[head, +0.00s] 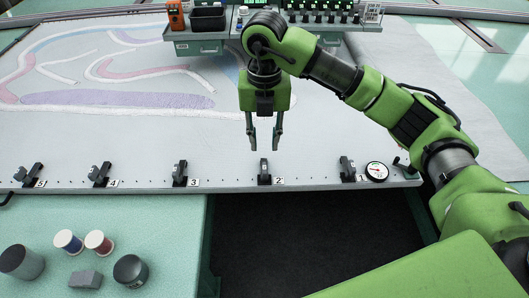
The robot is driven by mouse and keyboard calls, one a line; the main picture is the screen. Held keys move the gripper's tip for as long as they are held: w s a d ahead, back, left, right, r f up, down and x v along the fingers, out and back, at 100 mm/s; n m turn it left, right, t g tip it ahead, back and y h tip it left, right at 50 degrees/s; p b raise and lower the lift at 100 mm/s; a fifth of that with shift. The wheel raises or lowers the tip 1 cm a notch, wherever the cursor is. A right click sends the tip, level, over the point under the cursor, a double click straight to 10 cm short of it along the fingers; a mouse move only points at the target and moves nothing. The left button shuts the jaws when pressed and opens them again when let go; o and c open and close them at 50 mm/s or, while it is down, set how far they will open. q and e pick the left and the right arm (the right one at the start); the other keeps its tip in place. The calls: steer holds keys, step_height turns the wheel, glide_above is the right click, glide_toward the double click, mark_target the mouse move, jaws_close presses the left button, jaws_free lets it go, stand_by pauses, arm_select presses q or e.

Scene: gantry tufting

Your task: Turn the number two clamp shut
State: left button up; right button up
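The number two clamp (264,171) stands on the front rail of the frame, just left of the label "2" (279,181). Its grey lever points upright. My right gripper (265,147) hangs above and behind it, fingers pointing down. The fingers are apart with nothing between them, and a small gap to the clamp seems to remain. My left gripper is out of view.
Other clamps line the rail: number three (180,173), number four (101,174), number five (33,174) and one by the dial gauge (377,171) at right. Spools (99,243) and dark pots sit on the green table front left. A tool shelf (203,47) stands behind.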

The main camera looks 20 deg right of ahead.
steer(key=shift+r, duration=1.3)
